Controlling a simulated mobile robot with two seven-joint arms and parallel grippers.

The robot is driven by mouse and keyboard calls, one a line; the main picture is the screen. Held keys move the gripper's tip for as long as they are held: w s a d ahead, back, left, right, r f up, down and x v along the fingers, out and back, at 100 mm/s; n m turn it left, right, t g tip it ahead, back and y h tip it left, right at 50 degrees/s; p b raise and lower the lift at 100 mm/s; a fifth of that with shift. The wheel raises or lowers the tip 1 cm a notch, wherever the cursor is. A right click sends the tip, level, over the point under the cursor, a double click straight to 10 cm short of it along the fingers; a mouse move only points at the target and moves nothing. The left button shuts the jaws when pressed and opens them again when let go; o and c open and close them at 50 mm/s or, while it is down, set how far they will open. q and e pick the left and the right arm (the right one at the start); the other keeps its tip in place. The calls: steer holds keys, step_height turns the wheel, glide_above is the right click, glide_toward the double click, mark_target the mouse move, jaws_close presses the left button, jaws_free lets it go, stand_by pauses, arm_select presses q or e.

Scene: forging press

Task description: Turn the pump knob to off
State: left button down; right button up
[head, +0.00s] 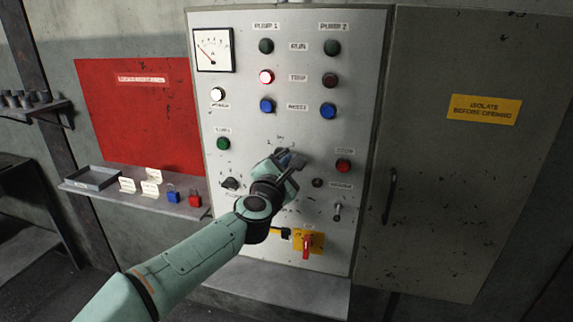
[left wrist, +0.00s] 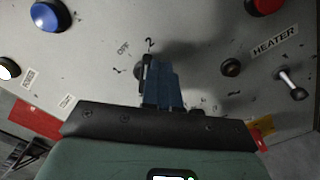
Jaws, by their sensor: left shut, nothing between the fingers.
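My right gripper is not in view.
Near the gripper are a red stop button (head: 343,166), a toggle switch (head: 337,211), another black knob (head: 230,184) and a red isolator handle (head: 306,246) on a yellow plate. A shelf (head: 100,207) with padlocks and tags is at left. A cabinet door (head: 460,170) is at right.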

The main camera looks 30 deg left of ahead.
arm_select(q)
steer(key=shift+a+r, duration=0.45)
stand_by(1.0)
steer(key=shift+s+d+r+p, duration=0.15)
steer(key=shift+p, duration=0.2)
steer(key=b+v, duration=0.2)
steer(key=v, duration=0.6)
steer(key=shift+d, duration=0.15)
stand_by(0.3)
